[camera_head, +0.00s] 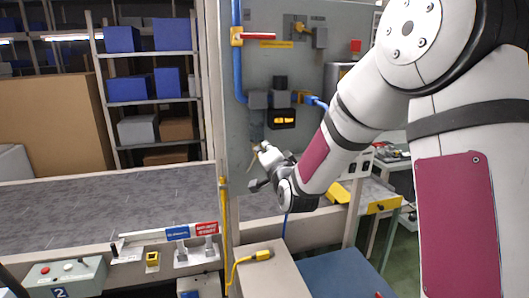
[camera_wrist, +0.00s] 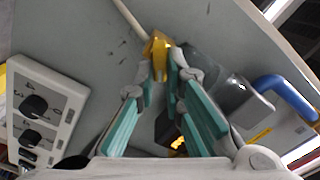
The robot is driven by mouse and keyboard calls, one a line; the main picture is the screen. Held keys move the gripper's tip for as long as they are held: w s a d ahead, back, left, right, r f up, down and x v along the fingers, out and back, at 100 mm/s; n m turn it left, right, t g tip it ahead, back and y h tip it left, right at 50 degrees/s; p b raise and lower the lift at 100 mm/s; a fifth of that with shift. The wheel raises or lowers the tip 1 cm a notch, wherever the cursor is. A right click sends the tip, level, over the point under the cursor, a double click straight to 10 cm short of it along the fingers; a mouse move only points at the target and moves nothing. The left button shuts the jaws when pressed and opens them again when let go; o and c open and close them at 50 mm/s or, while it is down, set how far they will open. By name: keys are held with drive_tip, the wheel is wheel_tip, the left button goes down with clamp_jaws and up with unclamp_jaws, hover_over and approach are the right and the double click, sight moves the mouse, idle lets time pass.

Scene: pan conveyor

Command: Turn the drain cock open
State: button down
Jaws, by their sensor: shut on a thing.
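My gripper (camera_wrist: 160,75) is closed on a yellow handle, which appears to be the drain cock (camera_wrist: 158,45), at the top centre of the wrist view. The handle sits between the green-padded fingertips, and a pale pipe runs from it to the upper left. In the head view my gripper (camera_head: 263,158) is at the grey panel, below the orange-lit display. There the gripper hides most of the handle, and its exact angle cannot be told.
The grey panel (camera_head: 250,70) carries a blue pipe (camera_head: 238,80), a lit display (camera_head: 283,118) and grey boxes. A two-knob control plate (camera_wrist: 45,110) shows at left in the wrist view. The conveyor belt (camera_head: 100,207) lies left, with a yellow cable (camera_head: 226,220) by the post.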

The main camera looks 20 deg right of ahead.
drive_tip(key=m, duration=0.3)
drive_tip(key=m+p, duration=0.1)
drive_tip(key=m, duration=0.2)
drive_tip(key=shift+w+d+f+m, duration=0.1)
drive_tip(key=shift+d+f+m, duration=0.1)
drive_tip(key=shift+m, duration=0.1)
idle(0.4)
drive_tip(key=c, duration=1.7)
unclamp_jaws()
drive_tip(key=shift+f, duration=0.1)
drive_tip(key=s, duration=1.2)
